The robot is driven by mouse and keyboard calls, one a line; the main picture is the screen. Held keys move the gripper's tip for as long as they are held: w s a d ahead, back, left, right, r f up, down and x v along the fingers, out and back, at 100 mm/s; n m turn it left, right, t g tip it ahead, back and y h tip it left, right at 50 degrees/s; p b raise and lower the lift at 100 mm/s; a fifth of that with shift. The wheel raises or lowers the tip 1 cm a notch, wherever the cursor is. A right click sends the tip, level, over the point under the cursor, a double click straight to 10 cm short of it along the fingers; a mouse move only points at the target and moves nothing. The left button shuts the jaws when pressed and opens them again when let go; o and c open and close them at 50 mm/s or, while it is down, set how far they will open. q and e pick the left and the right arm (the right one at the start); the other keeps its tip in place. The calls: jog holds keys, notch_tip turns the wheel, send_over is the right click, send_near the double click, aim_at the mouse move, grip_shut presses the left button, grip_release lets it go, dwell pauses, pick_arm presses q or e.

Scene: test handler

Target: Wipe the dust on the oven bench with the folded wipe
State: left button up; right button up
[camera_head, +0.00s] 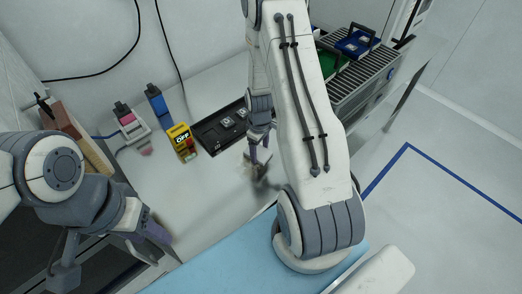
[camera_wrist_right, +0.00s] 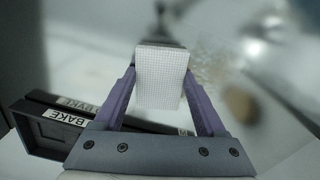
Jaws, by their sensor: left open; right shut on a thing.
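The folded wipe (camera_wrist_right: 160,80) is a white, finely gridded block between the purple fingers of my right gripper (camera_wrist_right: 163,100), which is shut on it. In the head view my right gripper (camera_head: 258,160) points down low over the white oven bench (camera_head: 190,205), in front of the black tray. I cannot tell whether the wipe touches the bench. Speckled brownish dust (camera_wrist_right: 207,68) shows right of the wipe in the right wrist view, with a blurred brown spot (camera_wrist_right: 240,104) nearby. My left gripper (camera_head: 158,242) is open and empty at the bench's front left.
A black tray (camera_head: 206,141) with small parts stands behind my right gripper; black pieces labelled BAKE (camera_wrist_right: 62,120) show in the wrist view. A roller conveyor (camera_head: 362,78) is back right.

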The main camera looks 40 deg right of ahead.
aim_at(268, 166)
jog(key=shift+s+a+f, duration=0.1)
jog(key=shift+s+f, duration=0.05)
jog(key=shift+s, duration=2)
jog(key=shift+w, duration=1.15)
jog(key=shift+w+d+r+p, duration=0.1)
jog(key=shift+w+r+p, duration=0.05)
jog(key=shift+w, duration=0.4)
jog(key=shift+w+d+r+p, duration=0.1)
jog(key=shift+w+r+p, duration=0.05)
jog(key=shift+w, duration=0.4)
jog(key=shift+s+a+f, duration=0.1)
jog(key=shift+s+f, duration=0.05)
jog(key=shift+s, duration=0.95)
jog(key=shift+s+a+f, duration=0.1)
jog(key=shift+s+f, duration=0.05)
jog(key=shift+s, duration=1.45)
jog(key=o, duration=0.9)
jog(key=shift+a, duration=0.1)
